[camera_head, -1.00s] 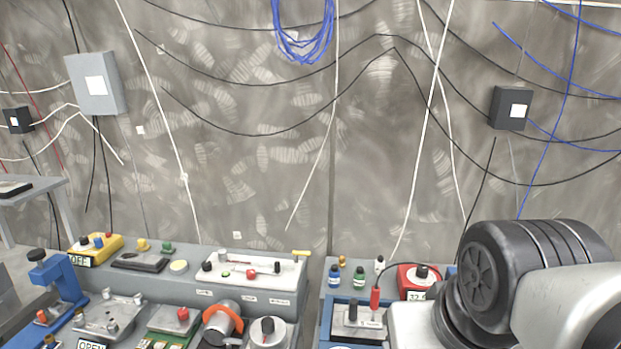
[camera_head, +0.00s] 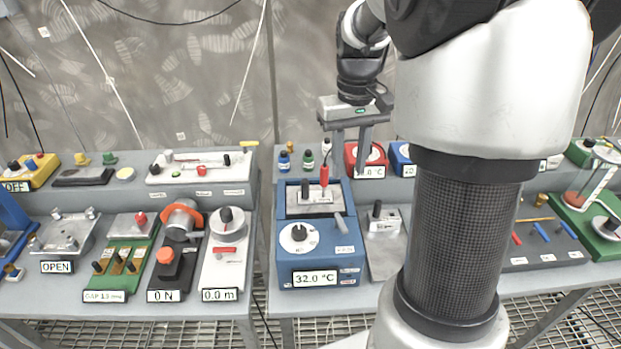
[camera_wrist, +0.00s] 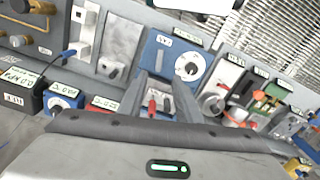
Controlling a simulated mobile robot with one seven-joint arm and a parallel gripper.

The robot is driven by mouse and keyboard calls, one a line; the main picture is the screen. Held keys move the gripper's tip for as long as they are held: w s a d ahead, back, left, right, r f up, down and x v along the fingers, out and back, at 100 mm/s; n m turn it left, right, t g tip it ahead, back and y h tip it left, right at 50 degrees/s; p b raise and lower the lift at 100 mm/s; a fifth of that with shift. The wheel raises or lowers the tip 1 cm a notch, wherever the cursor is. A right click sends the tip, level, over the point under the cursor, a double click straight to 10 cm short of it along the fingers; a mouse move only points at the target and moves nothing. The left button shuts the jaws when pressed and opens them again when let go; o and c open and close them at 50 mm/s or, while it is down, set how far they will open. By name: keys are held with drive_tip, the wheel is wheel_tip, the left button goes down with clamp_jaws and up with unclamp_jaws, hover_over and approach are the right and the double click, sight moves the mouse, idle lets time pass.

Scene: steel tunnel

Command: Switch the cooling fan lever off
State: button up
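A blue unit (camera_head: 319,262) labelled 32.0 °C stands on the middle bench. It has a white dial (camera_head: 299,236) and a short grey lever (camera_head: 341,222) beside the dial. A recess at its back holds a small black upright handle (camera_head: 305,188) and a red plug (camera_head: 324,176). I cannot read which handle is the cooling fan lever. My gripper (camera_head: 352,150) is open and empty, pointing down, behind and above the unit. In the wrist view, the fingers (camera_wrist: 163,98) straddle the red plug (camera_wrist: 152,107), and the unit's dial (camera_wrist: 190,68) shows beyond them.
A grey plate (camera_head: 385,255) with a black handle stands right of the blue unit. Small bottles (camera_head: 284,161) and a red gauge box (camera_head: 352,160) stand on the rear shelf. The left bench holds several devices, including an orange-collared valve (camera_head: 181,220).

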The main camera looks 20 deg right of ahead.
sight(343, 225)
wheel_tip(343, 225, down, 17)
drive_tip(key=shift+r, duration=0.1)
idle(0.3)
